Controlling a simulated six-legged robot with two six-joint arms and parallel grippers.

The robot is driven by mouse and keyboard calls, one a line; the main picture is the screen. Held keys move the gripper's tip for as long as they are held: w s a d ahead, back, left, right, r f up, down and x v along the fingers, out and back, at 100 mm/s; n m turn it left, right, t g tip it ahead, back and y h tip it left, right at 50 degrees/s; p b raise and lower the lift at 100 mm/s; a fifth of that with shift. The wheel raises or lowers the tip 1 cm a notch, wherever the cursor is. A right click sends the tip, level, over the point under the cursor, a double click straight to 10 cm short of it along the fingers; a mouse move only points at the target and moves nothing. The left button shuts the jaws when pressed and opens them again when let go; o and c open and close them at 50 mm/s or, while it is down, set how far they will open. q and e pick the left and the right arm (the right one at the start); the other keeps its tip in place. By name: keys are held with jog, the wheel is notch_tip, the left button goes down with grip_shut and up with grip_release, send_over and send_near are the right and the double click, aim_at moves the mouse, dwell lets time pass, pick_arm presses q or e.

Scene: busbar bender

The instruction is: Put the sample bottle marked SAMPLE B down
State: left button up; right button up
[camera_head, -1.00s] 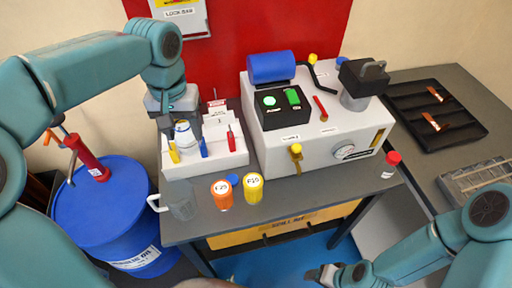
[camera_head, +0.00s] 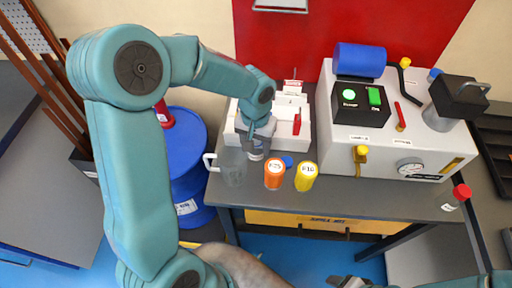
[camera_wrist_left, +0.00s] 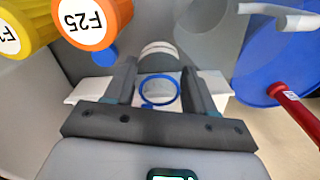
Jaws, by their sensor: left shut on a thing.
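My left gripper (camera_head: 258,134) is shut on a pale sample bottle (camera_head: 256,150), just in front of the white tray and beside the clear jug. In the left wrist view the bottle (camera_wrist_left: 160,62) sits between the two fingers, with a blue ring and white bands showing. Its marking cannot be read. The gripper hides much of it, and I cannot tell whether its base touches the grey bench (camera_head: 340,198). My right gripper (camera_head: 350,283) is at the bottom edge, partly cut off; its jaws are unclear.
A clear jug (camera_head: 233,168), orange bottle (camera_head: 274,175), yellow bottle (camera_head: 306,177) and blue cap (camera_head: 288,162) crowd the held bottle. The white tray (camera_head: 298,140) and bender machine (camera_head: 385,140) stand behind. A red-capped bottle (camera_head: 460,193) stands right. Bench is clear between yellow and red-capped bottles.

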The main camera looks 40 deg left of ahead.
pick_arm(q)
notch_tip(320, 180, down, 3)
jog(key=shift+r, duration=0.2)
jog(key=shift+f, duration=0.15)
jog(key=o, duration=1.1)
